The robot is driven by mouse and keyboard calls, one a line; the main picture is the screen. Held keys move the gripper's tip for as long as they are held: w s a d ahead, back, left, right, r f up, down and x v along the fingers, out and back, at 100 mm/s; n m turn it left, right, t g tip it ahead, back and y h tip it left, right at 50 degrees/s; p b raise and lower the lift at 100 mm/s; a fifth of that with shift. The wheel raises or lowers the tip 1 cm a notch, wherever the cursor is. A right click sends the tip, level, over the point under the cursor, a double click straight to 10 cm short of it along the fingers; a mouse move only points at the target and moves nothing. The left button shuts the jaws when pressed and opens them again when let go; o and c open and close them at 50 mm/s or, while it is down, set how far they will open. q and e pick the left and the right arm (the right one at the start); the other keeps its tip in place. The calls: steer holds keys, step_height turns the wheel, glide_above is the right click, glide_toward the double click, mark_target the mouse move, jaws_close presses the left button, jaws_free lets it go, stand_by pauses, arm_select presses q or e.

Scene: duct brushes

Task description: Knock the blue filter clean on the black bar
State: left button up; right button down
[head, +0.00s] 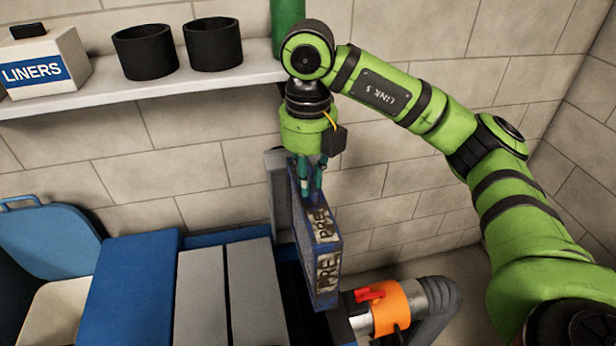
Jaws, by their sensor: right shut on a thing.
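My right gripper (311,178) reaches down from the right and is shut on the top edge of the blue filter (335,252). The filter is a thin blue panel with worn pale labels reading "PRE" and dark dirt on its faces. It hangs roughly upright, slightly tilted. I cannot clearly make out the black bar; dark parts show beside and behind the filter's lower half. I cannot tell whether the filter touches anything there. My left gripper is not in view.
An orange band (389,306) with a red lever sits on a pipe right of the filter. Grey panels (255,290) and a blue panel (130,290) stand left. A blue lid (45,240) is far left. A shelf (150,92) holds a LINERS box (45,62) and black cups (144,52).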

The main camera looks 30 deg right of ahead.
step_height(320, 180, up, 2)
steer(key=shift+w+r+p, duration=0.1)
steer(key=shift+w+p, duration=0.05)
steer(key=shift+p, duration=0.55)
step_height(320, 180, up, 7)
steer(key=p, duration=0.5)
steer(key=shift+p, duration=0.4)
steer(key=shift+f, duration=0.2)
